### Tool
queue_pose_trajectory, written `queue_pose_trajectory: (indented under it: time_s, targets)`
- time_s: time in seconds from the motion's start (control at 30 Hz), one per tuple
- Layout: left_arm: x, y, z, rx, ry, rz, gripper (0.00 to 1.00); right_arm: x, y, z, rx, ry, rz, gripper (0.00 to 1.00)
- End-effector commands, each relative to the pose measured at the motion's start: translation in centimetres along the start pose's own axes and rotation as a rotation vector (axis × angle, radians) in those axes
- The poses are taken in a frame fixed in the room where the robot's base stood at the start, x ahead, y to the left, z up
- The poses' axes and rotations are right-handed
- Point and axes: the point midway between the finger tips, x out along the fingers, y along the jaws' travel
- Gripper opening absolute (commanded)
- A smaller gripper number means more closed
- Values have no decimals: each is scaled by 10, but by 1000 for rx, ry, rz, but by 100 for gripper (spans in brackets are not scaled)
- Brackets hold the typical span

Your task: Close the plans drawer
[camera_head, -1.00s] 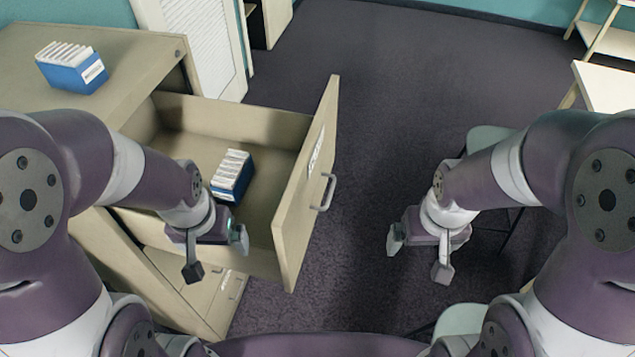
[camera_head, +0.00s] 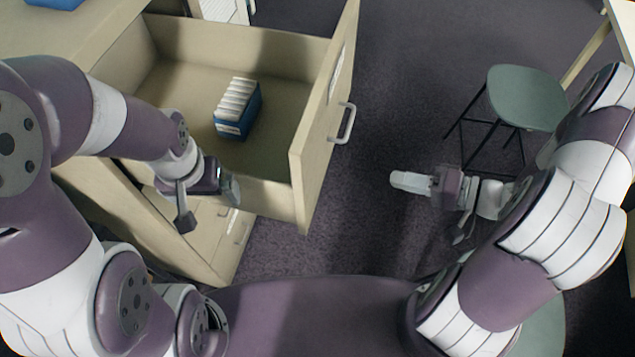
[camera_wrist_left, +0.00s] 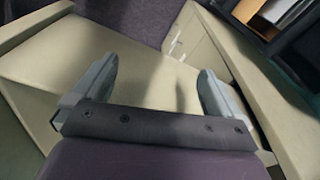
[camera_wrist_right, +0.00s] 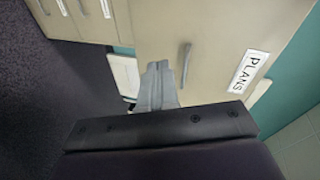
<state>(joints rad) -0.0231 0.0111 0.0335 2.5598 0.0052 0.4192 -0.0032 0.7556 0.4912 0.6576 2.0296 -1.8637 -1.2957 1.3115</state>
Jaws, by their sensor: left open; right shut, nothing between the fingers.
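The plans drawer (camera_head: 272,48) stands pulled out of the beige cabinet in the head view. Its front panel (camera_head: 322,120) carries a grey handle (camera_head: 346,123). In the right wrist view the front (camera_wrist_right: 215,35) shows a label reading PLANS (camera_wrist_right: 249,71) and the handle (camera_wrist_right: 186,62). A blue box of white folders (camera_head: 238,108) lies inside the drawer. My right gripper (camera_head: 396,181) is shut and empty, pointing at the drawer front from the right, apart from it. My left gripper (camera_head: 208,196) is open at the drawer's near side; I cannot tell whether it touches.
A green stool (camera_head: 527,97) stands on the carpet at the right. The cabinet top (camera_head: 85,25) is at the upper left, with part of a blue box (camera_head: 55,3). Dark floor (camera_head: 400,90) between drawer and stool is clear.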

Motion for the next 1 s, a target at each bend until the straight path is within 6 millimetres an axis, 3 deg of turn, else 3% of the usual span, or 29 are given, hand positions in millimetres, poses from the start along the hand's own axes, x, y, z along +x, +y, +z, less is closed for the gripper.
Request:
queue_pose_trajectory:
  time_s: [0.1, 0.27, 0.8, 1.0]
  targets:
    - [10, 0, 1, 0, 0, 0, 100, -13, -12, 31, 154, -71, -208, 0]
    - [6, 0, 1, 0, 0, 0, 100, -13, -26, 41, 210, -111, -286, 0]
    - [-28, 0, -3, 0, 0, 0, 100, 89, -59, 50, 205, -115, -279, 0]
    - [-34, 0, -4, 0, 0, 0, 100, 110, -62, 51, 203, -110, -279, 0]
